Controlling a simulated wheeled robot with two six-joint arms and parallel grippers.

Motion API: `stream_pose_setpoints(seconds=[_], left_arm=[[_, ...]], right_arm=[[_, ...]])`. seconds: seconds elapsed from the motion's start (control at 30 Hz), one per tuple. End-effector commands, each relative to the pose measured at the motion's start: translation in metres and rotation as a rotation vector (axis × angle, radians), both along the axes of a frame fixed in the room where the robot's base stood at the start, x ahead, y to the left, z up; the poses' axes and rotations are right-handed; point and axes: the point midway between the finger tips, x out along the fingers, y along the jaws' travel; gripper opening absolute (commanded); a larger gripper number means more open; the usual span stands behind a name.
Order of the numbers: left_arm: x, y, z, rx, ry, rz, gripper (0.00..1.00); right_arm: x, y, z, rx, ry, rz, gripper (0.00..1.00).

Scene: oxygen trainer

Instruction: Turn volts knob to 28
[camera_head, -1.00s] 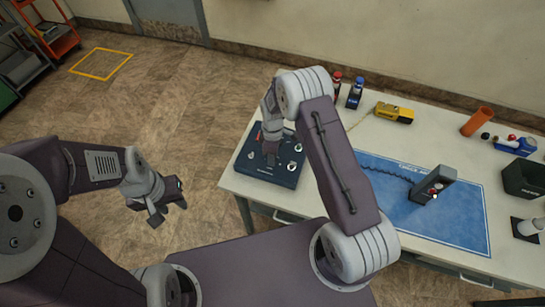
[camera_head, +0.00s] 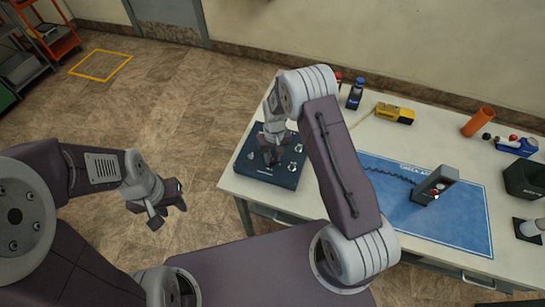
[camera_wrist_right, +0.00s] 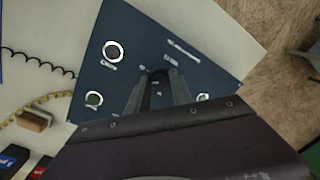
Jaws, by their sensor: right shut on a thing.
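The dark blue panel box (camera_head: 254,172) lies on the near left end of the table, with several round knobs or dials on its top. My right gripper (camera_head: 271,158) points down onto the middle of this panel. In the right wrist view the panel (camera_wrist_right: 118,78) fills the centre, and the gripper's two fingers (camera_wrist_right: 157,88) are closed around a small dark knob (camera_wrist_right: 157,84) between them. The knob's marks and setting are too small to read. My left gripper (camera_head: 168,210) is open and empty, over the floor left of the table.
A blue mat (camera_head: 455,232) with a grey device (camera_head: 436,186) lies right of the panel. The floor left of the table is clear.

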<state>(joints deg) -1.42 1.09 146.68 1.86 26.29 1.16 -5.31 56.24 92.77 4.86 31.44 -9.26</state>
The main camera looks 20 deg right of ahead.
Motion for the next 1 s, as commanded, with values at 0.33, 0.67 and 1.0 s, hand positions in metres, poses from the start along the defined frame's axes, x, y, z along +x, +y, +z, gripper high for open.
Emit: stream_pose_setpoints(seconds=[0.33, 0.67, 1.0], left_arm=[[0.0, 0.0, 0.0012, 0.0, 0.0, 0.0, 0.36], [0.0, -0.0001, 0.0022, 0.0, 0.0, 0.0, 0.36], [0.0, 0.0, 0.0026, 0.0, 0.0, 0.0, 0.36]], right_arm=[[0.0035, 0.0001, 0.0029, 0.001, -0.011, -0.306, 0.0], [0.0036, 0.0002, 0.0031, 0.003, -0.013, -0.507, 0.0], [0.0043, 0.0001, 0.0033, 0.003, -0.014, -0.589, 0.0]])
